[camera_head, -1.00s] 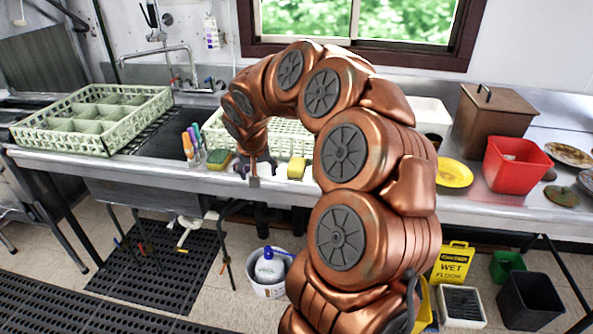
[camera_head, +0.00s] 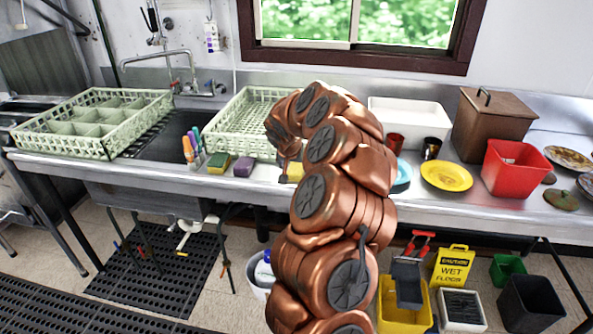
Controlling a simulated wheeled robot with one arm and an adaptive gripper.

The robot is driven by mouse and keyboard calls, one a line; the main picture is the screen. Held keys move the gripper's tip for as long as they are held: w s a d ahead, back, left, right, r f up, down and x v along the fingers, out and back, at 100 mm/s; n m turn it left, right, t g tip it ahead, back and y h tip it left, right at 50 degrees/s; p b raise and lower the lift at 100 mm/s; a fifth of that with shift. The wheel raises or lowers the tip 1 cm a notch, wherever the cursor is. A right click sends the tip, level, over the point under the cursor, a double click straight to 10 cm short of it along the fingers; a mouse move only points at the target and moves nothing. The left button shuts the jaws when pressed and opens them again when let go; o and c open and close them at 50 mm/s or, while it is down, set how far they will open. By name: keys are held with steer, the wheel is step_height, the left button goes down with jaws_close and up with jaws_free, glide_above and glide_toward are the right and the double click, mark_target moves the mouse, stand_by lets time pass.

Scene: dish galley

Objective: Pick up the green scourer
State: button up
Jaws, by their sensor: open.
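The green scourer (camera_head: 218,163) is a small block with a green top and a yellowish side. It lies near the counter's front edge, left of a purple sponge (camera_head: 243,167). My gripper (camera_head: 284,172) is small and partly hidden by my arm, to the right of both. It is open, at a yellow sponge (camera_head: 295,171) that shows only in part. I cannot tell whether it touches that sponge. The green scourer is apart from my gripper, with the purple sponge between them.
Several upright markers (camera_head: 192,147) stand just left of the scourer. A pale dish rack (camera_head: 222,124) is behind it, and another rack (camera_head: 95,125) is at the left. A yellow plate (camera_head: 446,175), a red bin (camera_head: 513,167) and a brown box (camera_head: 492,124) are at the right.

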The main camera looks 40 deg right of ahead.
mark_target(296, 169)
steer(key=p+x, duration=0.1)
steer(key=x, duration=0.1)
steer(key=shift+d+f+p, duration=0.2)
steer(key=shift+f+p, duration=0.1)
steer(key=shift+x, duration=0.9)
steer(key=shift+c, duration=0.4)
steer(key=c, duration=0.6)
steer(key=shift+s+a+r, duration=0.1)
